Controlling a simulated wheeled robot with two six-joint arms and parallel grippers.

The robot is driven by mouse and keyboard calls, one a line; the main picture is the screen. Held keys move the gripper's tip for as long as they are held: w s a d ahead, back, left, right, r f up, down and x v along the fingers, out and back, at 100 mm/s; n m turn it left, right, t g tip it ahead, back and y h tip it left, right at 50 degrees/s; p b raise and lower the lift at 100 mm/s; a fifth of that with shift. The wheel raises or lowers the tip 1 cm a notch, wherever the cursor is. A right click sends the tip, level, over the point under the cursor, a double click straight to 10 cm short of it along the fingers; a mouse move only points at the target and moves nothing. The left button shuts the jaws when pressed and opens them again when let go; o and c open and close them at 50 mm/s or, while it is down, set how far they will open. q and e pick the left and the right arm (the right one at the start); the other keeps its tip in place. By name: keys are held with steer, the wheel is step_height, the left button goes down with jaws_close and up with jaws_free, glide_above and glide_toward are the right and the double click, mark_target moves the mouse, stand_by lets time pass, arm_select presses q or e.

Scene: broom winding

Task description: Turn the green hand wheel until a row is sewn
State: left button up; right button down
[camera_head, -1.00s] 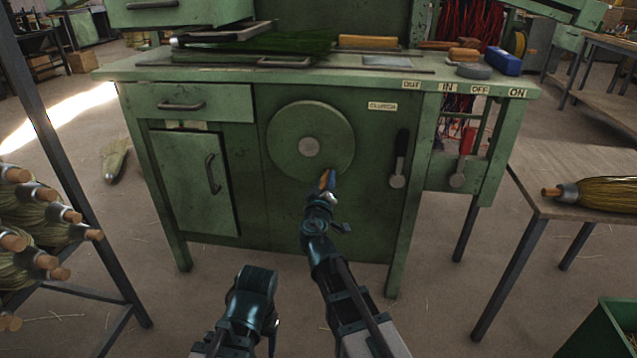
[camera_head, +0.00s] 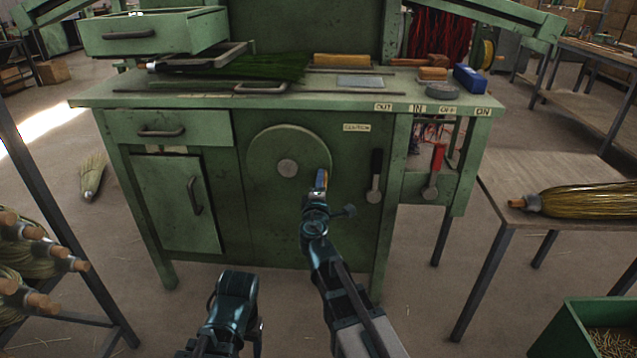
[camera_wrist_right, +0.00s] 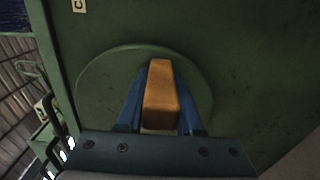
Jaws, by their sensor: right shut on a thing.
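The green hand wheel (camera_head: 262,150) is a round disc with a pale hub on the front of the green machine. My right gripper (camera_head: 321,180) is shut on the wheel's wooden handle, at the wheel's right edge and slightly below hub height. In the right wrist view the orange-brown handle (camera_wrist_right: 160,95) sits between the blue fingers, with the wheel (camera_wrist_right: 98,95) behind it. A broom's green bristles (camera_head: 275,66) lie flat on the machine top; I cannot make out stitching. My left arm is low in front of the machine; its fingertips cannot be made out.
A black-handled lever (camera_head: 375,175) by the clutch label and a red-handled lever (camera_head: 435,170) are right of the wheel. A side table (camera_head: 510,170) with a broom (camera_head: 590,202) stands at right, a green bin (camera_head: 570,335) below. A broom rack (camera_head: 70,318) is at left.

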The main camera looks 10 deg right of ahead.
arm_select(q)
steer(key=shift+r, duration=0.4)
arm_select(e)
steer(key=shift+r+n, duration=0.4)
steer(key=shift+n, duration=0.1)
arm_select(q)
steer(key=shift+p, duration=0.3)
arm_select(e)
steer(key=c, duration=0.6)
jaws_free()
steer(key=shift+o, duration=0.2)
steer(key=shift+s, duration=0.1)
